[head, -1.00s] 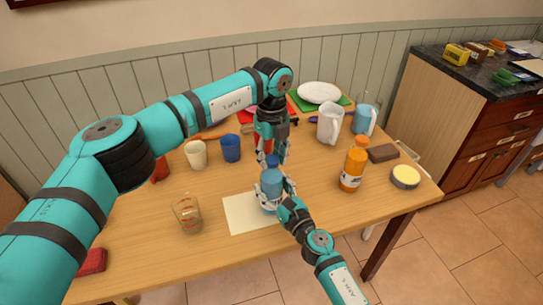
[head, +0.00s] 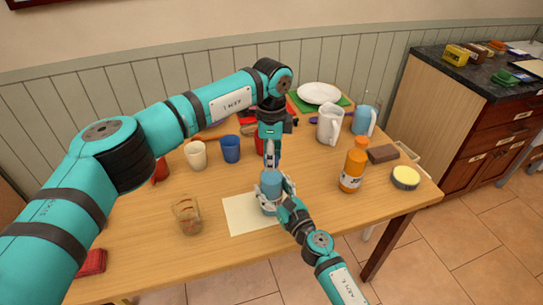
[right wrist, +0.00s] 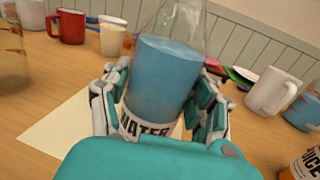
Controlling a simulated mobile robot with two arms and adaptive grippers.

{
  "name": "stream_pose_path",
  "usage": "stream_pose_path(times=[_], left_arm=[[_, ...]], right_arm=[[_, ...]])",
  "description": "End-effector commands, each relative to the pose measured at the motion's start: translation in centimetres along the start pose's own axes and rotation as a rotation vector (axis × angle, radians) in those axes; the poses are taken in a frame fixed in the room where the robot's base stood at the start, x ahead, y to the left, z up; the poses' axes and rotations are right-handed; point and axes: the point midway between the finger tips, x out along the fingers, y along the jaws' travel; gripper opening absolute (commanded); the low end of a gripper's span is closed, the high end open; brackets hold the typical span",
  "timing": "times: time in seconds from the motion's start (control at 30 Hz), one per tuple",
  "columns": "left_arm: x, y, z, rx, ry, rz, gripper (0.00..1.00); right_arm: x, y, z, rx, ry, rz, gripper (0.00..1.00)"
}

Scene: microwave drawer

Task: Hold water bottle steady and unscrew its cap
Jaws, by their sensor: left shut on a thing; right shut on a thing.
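The water bottle (head: 271,190) stands upright on the table's front half, with blue contents and a white label. In the right wrist view the bottle (right wrist: 163,80) fills the middle, its clear neck running out of the top of the picture. My right gripper (head: 276,198) is shut around the bottle's lower body, with a finger on each side in the right wrist view (right wrist: 160,105). My left gripper (head: 271,162) points straight down over the bottle and is shut on its cap. The fingers hide the cap, so I cannot see how it sits on the neck.
A pale paper sheet (head: 240,217) lies by the bottle. A glass (head: 187,214) stands left; blue (head: 230,149) and cream (head: 195,155) cups stand behind.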

Motion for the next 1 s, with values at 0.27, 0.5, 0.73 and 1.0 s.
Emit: stream_pose_path(times=[0.27,0.5,0.73,1.0], left_arm=[[-0.5,0.0,0.0,0.001,0.000,-0.001,0.00],[-1.3,0.0,0.0,0.001,0.000,0.000,0.00],[-2.1,0.0,0.0,0.001,0.000,0.000,0.00],[-2.2,0.0,0.0,0.001,0.000,0.001,0.00]], right_arm=[[0.0,0.0,0.0,0.000,0.000,0.000,0.00],[0.0,0.0,0.0,0.000,0.000,0.000,0.00],[0.0,0.0,0.0,0.000,0.000,0.000,0.00],[0.0,0.0,0.0,0.000,0.000,0.000,0.00]])
